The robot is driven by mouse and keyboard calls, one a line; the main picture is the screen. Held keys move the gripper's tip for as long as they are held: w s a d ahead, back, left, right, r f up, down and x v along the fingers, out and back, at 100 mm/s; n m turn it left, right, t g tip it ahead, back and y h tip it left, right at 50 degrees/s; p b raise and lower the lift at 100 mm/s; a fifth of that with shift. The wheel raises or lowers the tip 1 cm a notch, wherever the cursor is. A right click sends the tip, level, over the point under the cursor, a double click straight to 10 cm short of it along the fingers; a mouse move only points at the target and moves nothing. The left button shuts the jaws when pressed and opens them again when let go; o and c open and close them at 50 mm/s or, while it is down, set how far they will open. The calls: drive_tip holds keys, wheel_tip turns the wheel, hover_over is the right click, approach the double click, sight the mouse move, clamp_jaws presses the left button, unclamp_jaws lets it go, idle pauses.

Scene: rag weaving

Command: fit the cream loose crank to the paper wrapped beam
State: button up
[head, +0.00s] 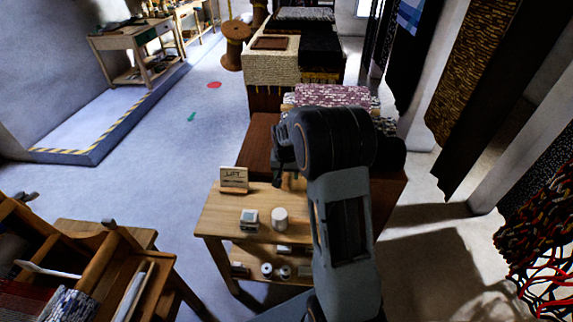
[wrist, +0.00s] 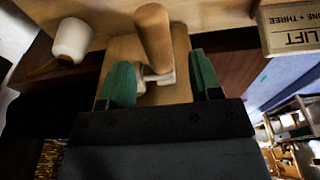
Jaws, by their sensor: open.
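In the wrist view, my gripper (wrist: 163,82) is open, its two green fingers apart. Between and just beyond them is what looks like the crank (wrist: 152,38), a rounded wooden grip joined to a pale arm. The fingers do not appear closed on it. A tan board lies behind it. In the head view, my gripper (head: 286,172) is at the far side of the small wooden table, and my arm hides most of that area. I cannot pick out the paper wrapped beam with certainty; a pale roll (head: 131,291) shows in the wooden frame at lower left.
The small table (head: 215,218) holds a LIFT sign (head: 234,179), a small grey box (head: 249,220) and a white cylinder (head: 279,218). Its lower shelf holds several small items. A dark brown bench stands behind. Open floor (head: 150,180) lies to the left.

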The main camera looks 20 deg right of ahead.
sight(286, 184)
drive_tip(key=shift+w+d+f, duration=0.1)
drive_tip(key=shift+w+f, duration=0.1)
drive_tip(key=shift+f, duration=1)
drive_tip(key=shift+c, duration=0.2)
clamp_jaws()
drive_tip(key=shift+s, duration=0.1)
drive_tip(key=shift+s+a, duration=0.35)
drive_tip(key=shift+s, duration=0.2)
drive_tip(key=shift+s+a, duration=0.35)
drive_tip(key=shift+s, duration=0.2)
drive_tip(key=shift+s+a+b, duration=0.15)
drive_tip(key=shift+s+b, duration=0.15)
drive_tip(key=shift+s+a, duration=0.3)
drive_tip(key=shift+s, duration=0.2)
drive_tip(key=shift+s+a, duration=0.25)
drive_tip(key=shift+s, duration=0.2)
